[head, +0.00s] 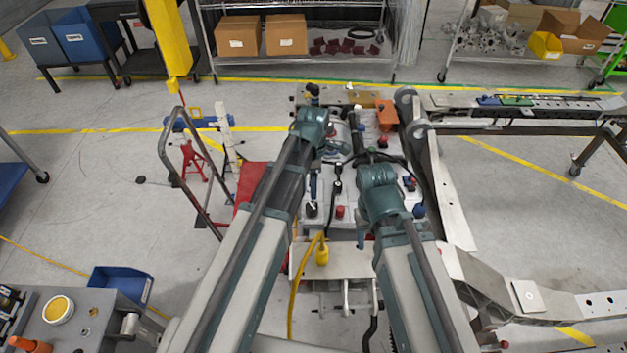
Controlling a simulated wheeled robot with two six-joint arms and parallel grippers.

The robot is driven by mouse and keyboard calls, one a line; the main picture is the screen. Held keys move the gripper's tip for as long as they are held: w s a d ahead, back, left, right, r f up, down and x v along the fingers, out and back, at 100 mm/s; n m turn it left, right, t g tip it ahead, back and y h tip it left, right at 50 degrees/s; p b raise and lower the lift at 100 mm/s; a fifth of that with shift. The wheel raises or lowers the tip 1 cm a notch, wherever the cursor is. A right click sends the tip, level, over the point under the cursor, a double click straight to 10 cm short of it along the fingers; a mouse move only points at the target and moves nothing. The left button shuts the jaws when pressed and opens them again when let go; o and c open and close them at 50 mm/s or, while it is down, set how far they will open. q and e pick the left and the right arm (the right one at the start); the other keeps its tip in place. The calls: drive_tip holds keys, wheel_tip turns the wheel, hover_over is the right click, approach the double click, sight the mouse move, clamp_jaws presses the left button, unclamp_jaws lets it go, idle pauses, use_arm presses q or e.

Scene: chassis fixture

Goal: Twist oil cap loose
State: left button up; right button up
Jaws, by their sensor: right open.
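The chassis fixture (325,228) stands in the middle of the head view, with several small knobs and caps on its grey top. They include a red one (340,212) and a black one (311,209) near the front. I cannot tell which is the oil cap. My right gripper (357,135) is open over the far half of the fixture, small and dark against the clutter. My left arm reaches to the far left of the fixture. Its gripper is small and partly hidden near its teal wrist (310,127), and its jaws cannot be made out.
An orange block (386,115) sits at the fixture's far end. A yellow plug with a cable (322,252) hangs at its near edge. Metal chassis rails (450,190) bound the right. A red stand (192,160) is on the left floor. A bench with a yellow-topped pot (58,309) is lower left.

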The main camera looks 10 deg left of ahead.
sight(313, 205)
use_arm(q)
wheel_tip(313, 205, down, 12)
drive_tip(key=b, duration=1.1)
use_arm(e)
wheel_tip(313, 205, down, 12)
drive_tip(key=shift+f, duration=0.1)
use_arm(q)
clamp_jaws()
